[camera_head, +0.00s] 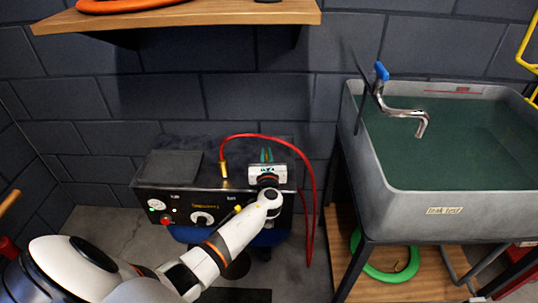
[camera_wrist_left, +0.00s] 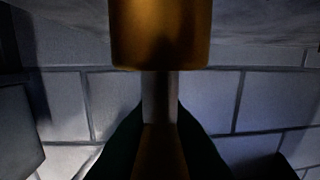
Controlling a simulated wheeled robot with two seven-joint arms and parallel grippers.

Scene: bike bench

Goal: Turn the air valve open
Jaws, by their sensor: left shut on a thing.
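A black control box (camera_head: 185,190) stands against the wall, with a round gauge, a red knob and a white dial on its front. My left gripper (camera_head: 267,156) is at the box's right end, its dark green fingers close together. In the left wrist view the fingers (camera_wrist_left: 160,140) are shut on the narrow stem of a brass-coloured part (camera_wrist_left: 160,35), which seems to be the air valve. Its wide cylinder fills the top centre. In the head view my gripper hides this part, and I cannot tell how far it is turned. My right gripper is not in view.
A red hose (camera_head: 307,175) arches from a brass fitting (camera_head: 223,168) over my gripper and hangs down on the right. A grey sink (camera_head: 440,205) with a blue-handled tap (camera_head: 400,112) stands at the right. A wooden shelf (camera_head: 180,17) hangs above the box.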

